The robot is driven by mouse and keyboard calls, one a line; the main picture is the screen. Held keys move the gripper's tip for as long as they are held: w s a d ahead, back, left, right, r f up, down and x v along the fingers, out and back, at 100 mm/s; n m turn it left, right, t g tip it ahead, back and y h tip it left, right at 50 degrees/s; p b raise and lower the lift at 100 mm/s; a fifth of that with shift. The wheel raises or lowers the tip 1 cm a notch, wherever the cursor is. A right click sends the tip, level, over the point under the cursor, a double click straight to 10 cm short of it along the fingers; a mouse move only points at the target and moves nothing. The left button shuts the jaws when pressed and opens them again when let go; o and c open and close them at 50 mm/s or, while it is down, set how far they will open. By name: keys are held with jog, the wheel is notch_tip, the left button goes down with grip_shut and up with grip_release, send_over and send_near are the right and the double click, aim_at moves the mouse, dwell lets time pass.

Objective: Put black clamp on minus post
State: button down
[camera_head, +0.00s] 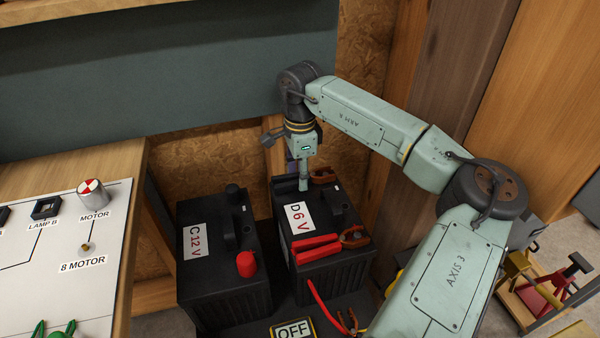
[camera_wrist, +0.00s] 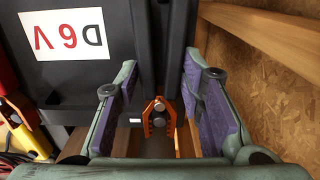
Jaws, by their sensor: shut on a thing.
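The black clamp's dark handles (camera_wrist: 178,60) are between my gripper's purple-padded fingers in the wrist view. Its copper jaws (camera_wrist: 158,118) project from them, with small grey round parts between them. The jaws also show at the far right corner of the D 6V battery (camera_head: 335,268) in the head view (camera_head: 324,175). My gripper (camera_head: 303,186) points down over that battery's far edge and is shut on the clamp; it also shows in the wrist view (camera_wrist: 160,75). The minus post is not clearly visible, so I cannot tell whether the jaws are around it.
A red clamp (camera_head: 316,247) lies across the near end of the D 6V battery, its copper jaws at the right corner. The C 12V battery (camera_head: 205,285) stands to the left. An OFF sign (camera_head: 293,330) is in front. The wooden wall (camera_wrist: 270,85) is close behind my gripper.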

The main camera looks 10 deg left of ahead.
jog(key=shift+f, duration=0.3)
jog(key=c, duration=1)
grip_release()
jog(key=shift+r, duration=0.15)
